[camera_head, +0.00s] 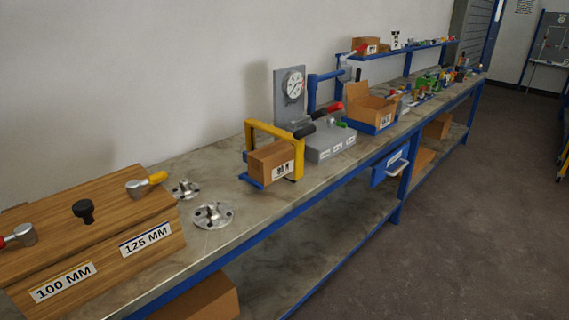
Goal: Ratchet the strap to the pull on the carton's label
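A small brown carton (271,162) with a white label (282,171) sits on a blue base inside a yellow frame (262,128) on the bench. The label's print is too small to read surely. A black handle (304,131) sticks out at the top right of the yellow frame. A round dial gauge (293,85) is on a grey upright panel behind the frame. I cannot make out a strap around the carton. Neither of my grippers is in view.
The long bench (228,248) runs away to the right. Wooden blocks labelled 100 MM and 125 MM (146,238) and metal flanges (212,215) are at near left. A grey box (329,143) and an open carton (370,108) stand beyond the frame. The floor at right is clear.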

